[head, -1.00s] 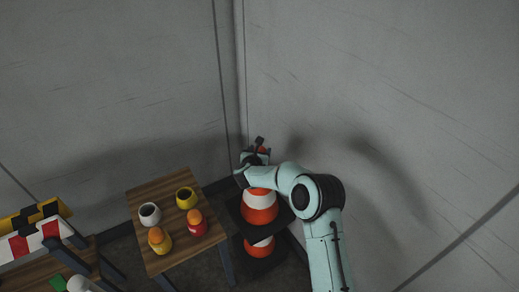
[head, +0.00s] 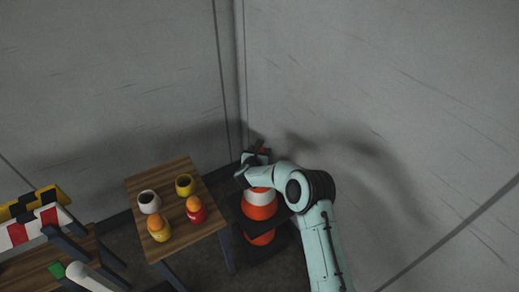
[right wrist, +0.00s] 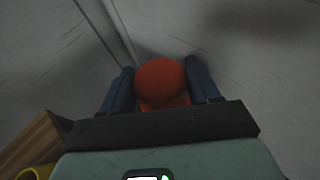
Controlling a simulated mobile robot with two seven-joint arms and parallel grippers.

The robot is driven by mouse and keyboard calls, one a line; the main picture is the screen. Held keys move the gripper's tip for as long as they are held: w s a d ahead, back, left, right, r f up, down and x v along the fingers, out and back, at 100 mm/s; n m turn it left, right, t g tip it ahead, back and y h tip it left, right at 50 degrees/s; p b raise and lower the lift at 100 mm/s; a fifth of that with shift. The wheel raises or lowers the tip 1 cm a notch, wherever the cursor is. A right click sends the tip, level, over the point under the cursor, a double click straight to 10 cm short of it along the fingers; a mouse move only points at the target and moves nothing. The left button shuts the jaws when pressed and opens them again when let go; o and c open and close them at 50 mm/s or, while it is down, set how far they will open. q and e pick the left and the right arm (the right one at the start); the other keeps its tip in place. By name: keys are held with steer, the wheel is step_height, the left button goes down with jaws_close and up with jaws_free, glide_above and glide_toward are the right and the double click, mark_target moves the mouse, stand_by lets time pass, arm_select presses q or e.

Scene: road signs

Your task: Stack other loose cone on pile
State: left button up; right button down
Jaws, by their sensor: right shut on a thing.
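My right gripper (head: 257,158) is shut on the top of an orange and white cone (head: 260,211) with a black base. The red-orange tip of this cone (right wrist: 162,84) sits between the two fingers in the right wrist view. The held cone is upright, directly above another orange cone (head: 262,238) standing on the floor in the corner. The upper part of the lower cone is hidden by the held cone's base. I cannot tell whether the two touch. My left gripper is not in view.
A wooden table (head: 158,186) stands left of the cones, with a white cup (head: 149,202), a yellow cup (head: 185,185), and yellow and red holders with orange tops. A striped barrier (head: 35,225) is at far left. Grey walls meet close behind the cones.

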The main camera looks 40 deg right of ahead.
arm_select(q)
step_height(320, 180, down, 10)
steer(key=b, duration=1)
arm_select(e)
steer(key=shift+f+b, duration=4.15)
steer(key=shift+f, duration=7.25)
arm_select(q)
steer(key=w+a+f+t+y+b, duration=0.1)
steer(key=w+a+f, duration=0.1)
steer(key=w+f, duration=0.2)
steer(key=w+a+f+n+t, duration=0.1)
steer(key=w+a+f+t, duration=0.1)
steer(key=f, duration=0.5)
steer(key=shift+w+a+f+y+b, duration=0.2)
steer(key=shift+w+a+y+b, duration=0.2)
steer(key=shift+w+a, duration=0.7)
arm_select(e)
steer(key=shift+f, duration=1.25)
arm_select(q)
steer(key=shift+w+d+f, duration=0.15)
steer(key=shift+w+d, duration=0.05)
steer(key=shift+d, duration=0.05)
arm_select(e)
steer(key=shift+f, duration=0.15)
